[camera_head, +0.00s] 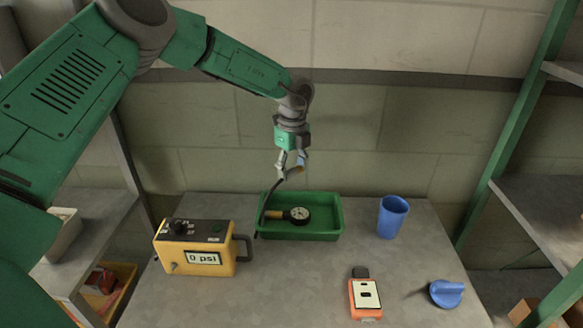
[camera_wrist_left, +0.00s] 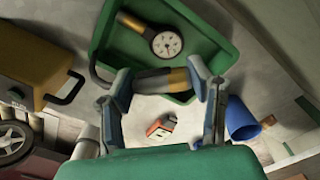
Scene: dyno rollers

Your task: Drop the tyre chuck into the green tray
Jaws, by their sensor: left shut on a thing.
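My left gripper (camera_head: 292,168) is shut on the tyre chuck (camera_head: 296,173), a grey and brass cylinder, and holds it above the green tray (camera_head: 337,207). In the left wrist view the chuck (camera_wrist_left: 165,80) lies crosswise between the fingertips (camera_wrist_left: 164,92), with the tray (camera_wrist_left: 215,42) beyond it. A dark hose (camera_head: 270,198) curves down from the chuck's left end to the tray's left side. A round dial gauge (camera_head: 299,214) with a brass end lies in the tray. It also shows in the left wrist view (camera_wrist_left: 166,44). My right gripper is out of view.
A yellow box (camera_head: 195,247) reading 0 psi stands left of the tray. A blue cup (camera_head: 392,217) stands to its right. Shelves flank both sides.

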